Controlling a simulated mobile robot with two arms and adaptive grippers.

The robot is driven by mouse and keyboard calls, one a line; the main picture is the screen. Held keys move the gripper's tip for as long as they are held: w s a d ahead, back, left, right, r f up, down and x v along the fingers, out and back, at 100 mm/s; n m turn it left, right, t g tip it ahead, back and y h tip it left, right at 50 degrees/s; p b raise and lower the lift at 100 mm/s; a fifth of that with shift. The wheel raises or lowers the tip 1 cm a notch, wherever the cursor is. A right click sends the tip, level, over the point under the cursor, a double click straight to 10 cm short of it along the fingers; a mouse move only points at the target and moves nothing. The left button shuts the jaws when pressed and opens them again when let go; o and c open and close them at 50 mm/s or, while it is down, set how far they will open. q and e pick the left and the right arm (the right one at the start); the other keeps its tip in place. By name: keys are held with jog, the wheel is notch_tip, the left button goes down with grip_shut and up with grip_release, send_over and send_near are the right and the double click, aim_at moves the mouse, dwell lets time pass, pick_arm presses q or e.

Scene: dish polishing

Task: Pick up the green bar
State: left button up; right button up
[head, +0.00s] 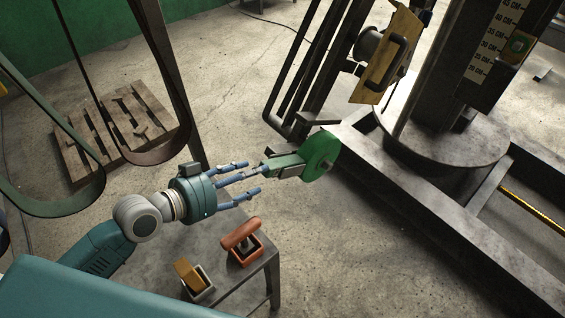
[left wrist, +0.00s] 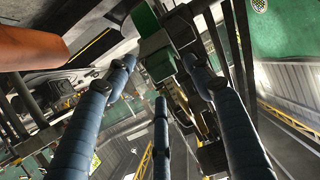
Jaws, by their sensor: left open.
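A pale green block (head: 288,161), which may be the green bar, shows just past the fingertips of my left gripper (head: 251,178), against a round green disc (head: 322,150). I cannot tell whether the block and disc are one piece. My left gripper's blue fingers are spread, also in the left wrist view (left wrist: 158,82). There, a green block (left wrist: 157,54) shows beyond the fingertips, and I see no clear grip on it. Whether a fingertip touches it is unclear. My right gripper is not in view.
An orange bar (head: 240,233) and a yellow-brown bar (head: 187,273) sit in small holders on a grey metal table (head: 222,288) below the gripper. A heavy machine with a dark base (head: 420,190) stands at the right. A wooden pallet (head: 115,125) lies on the floor behind.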

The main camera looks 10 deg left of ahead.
aim_at(276, 165)
pick_arm(q)
jog(key=p+x, duration=0.2)
jog(key=x, duration=0.2)
jog(key=shift+w+d+r, duration=0.1)
jog(key=shift+w, duration=0.1)
jog(key=shift+w+d, duration=0.2)
jog(key=shift+w+f, duration=0.1)
jog(key=shift+f, duration=0.2)
jog(key=c, duration=0.9)
jog(key=shift+r, duration=0.1)
jog(key=shift+c, duration=1.4)
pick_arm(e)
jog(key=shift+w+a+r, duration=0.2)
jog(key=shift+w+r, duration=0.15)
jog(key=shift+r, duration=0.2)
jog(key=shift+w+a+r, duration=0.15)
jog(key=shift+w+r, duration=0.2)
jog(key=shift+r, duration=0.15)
pick_arm(q)
jog(key=shift+r, duration=0.1)
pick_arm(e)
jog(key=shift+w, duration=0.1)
